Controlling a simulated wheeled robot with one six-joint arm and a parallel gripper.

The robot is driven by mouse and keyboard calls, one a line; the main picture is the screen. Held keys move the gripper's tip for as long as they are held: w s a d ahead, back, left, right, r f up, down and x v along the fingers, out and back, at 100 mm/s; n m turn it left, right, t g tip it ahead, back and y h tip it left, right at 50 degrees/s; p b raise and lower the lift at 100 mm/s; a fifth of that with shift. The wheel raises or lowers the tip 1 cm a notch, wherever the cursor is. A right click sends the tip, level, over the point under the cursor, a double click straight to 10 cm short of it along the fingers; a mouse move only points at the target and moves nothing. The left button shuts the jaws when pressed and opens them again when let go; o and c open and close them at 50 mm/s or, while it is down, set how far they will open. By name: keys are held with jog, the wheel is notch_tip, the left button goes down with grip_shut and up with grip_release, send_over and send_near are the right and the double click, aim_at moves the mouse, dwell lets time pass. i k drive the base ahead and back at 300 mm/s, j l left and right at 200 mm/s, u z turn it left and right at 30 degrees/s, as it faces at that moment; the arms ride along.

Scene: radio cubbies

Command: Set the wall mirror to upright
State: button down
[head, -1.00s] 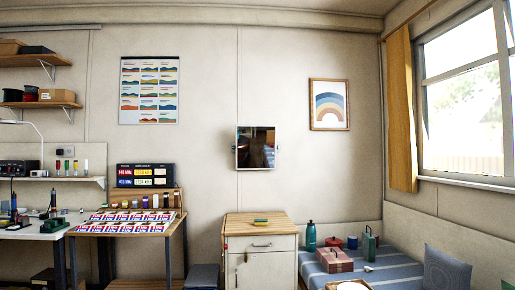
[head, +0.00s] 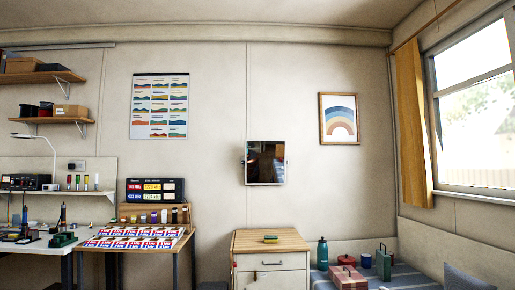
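The wall mirror (head: 265,163) is a small, dark, nearly square glass in a thin light frame, held by small brackets at its left and right sides. It hangs on the back wall near the middle of the head view, above the wooden-topped cabinet. Its glass shows a dim, brownish reflection. Its exact tilt is hard to tell from this distance. My gripper is not in view.
A workbench (head: 125,246) with red and white boxes is on the left. A bed (head: 400,280) with a bottle and boxes is on the right.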

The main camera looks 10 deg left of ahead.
aim_at(265, 159)
jog(key=i+j, duration=0.15)
jog(key=i, duration=0.3)
jog(key=i+j, duration=0.15)
jog(key=i, duration=0.3)
jog(key=i+j+z, duration=0.1)
jog(key=i, duration=0.4)
jog(key=j, duration=0.1)
